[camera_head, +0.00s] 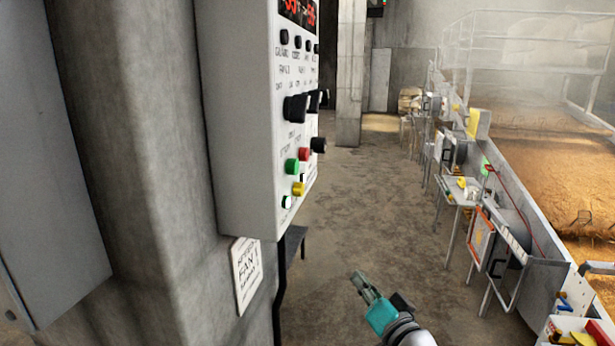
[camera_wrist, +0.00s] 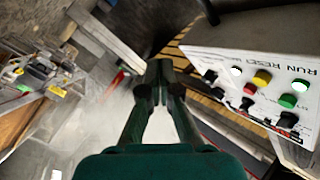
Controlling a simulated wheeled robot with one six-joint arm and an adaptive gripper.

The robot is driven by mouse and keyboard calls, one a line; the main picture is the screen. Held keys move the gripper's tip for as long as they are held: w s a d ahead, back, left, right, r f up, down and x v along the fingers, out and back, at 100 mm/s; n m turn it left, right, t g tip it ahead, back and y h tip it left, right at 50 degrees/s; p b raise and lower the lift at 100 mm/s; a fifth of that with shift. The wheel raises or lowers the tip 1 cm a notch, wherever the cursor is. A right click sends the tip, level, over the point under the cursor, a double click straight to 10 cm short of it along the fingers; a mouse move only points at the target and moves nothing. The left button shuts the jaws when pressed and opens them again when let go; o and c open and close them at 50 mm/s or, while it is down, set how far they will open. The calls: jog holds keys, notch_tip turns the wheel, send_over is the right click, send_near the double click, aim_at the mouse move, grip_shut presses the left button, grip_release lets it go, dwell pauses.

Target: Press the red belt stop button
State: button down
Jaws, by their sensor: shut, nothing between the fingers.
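A pale control panel (camera_head: 240,120) hangs on the concrete wall at left in the head view. It carries a red button (camera_head: 305,154) beside a green button (camera_head: 291,165), above a yellow one (camera_head: 298,188). Its small labels are unreadable, so I cannot tell which is the belt stop. In the wrist view a panel (camera_wrist: 215,45) at right, lettered "RUN RESET", shows a red button (camera_wrist: 250,89) beside a yellow one (camera_wrist: 262,78). My gripper (camera_head: 362,285) is shut and empty, low and right of the wall panel. Its fingertips (camera_wrist: 160,76) point away from the buttons in the wrist view.
Concrete floor (camera_head: 385,200) lies open ahead. A row of small stands and boxes (camera_head: 480,210) runs along the grain bed (camera_head: 540,165) at right. A small dark stand (camera_head: 293,240) is under the panel. A sign (camera_head: 246,273) hangs on the wall below it.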

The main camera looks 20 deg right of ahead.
aim_at(304, 154)
jog(key=w+d+r+n+y, duration=0.1)
jog(key=w+r, duration=0.1)
jog(key=r, duration=1)
jog(key=w+d+r+n+y, duration=0.1)
jog(key=w+r+y, duration=0.1)
jog(key=r, duration=1.1)
jog(key=shift+w+d, duration=0.2)
jog(key=shift+d, duration=0.05)
jog(key=w+a, duration=0.4)
jog(key=a, duration=0.3)
jog(key=shift+w+a, duration=0.2)
jog(key=shift+a, duration=0.15)
jog(key=shift+w+a, duration=0.2)
jog(key=shift+a, duration=0.15)
jog(key=shift+w+a, duration=0.25)
jog(key=shift+a, duration=0.2)
dwell(1.0)
jog(key=shift+d, duration=0.1)
jog(key=shift+s+d, duration=0.45)
jog(key=shift+d, duration=0.25)
